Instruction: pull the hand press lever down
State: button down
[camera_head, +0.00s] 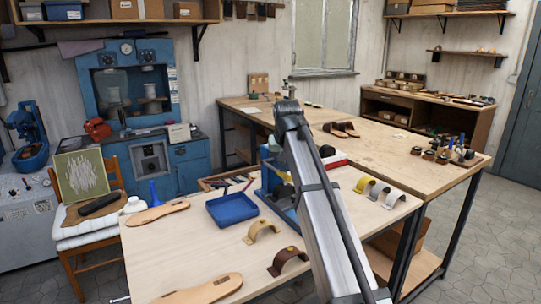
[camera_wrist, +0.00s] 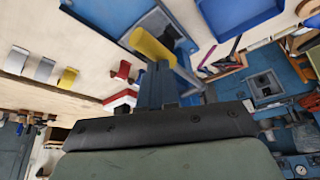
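The blue hand press (camera_head: 272,183) stands on the near workbench, partly hidden behind my arm in the head view. In the wrist view, its blue base (camera_wrist: 176,32) is at the top, with a yellow lever grip (camera_wrist: 152,45) above it. My gripper (camera_wrist: 156,66) shows its dark fingers side by side with no clear gap, so it looks shut. The fingertips are at the lower edge of the yellow grip in the picture; I cannot tell whether they touch it. Nothing is seen held between them. In the head view my arm hides the gripper.
A blue tray (camera_head: 232,208) lies left of the press. Wooden sandal soles (camera_head: 157,213) and curved straps (camera_head: 264,230) lie on the bench (camera_head: 190,245). More straps (camera_head: 378,192) and a red-and-white object (camera_head: 334,161) lie right of the press. Another table (camera_head: 390,148) stands behind.

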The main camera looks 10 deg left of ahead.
jog(key=shift+f, duration=0.25)
jog(key=shift+w+a+r, duration=0.2)
jog(key=shift+r, duration=0.65)
jog(key=shift+w+a+r, duration=0.15)
jog(key=shift+w+r, duration=0.05)
jog(key=shift+r, duration=0.65)
notch_tip(320, 180, up, 9)
jog(key=w+a, duration=0.1)
jog(key=shift+w+a, duration=0.3)
jog(key=shift+a, duration=0.05)
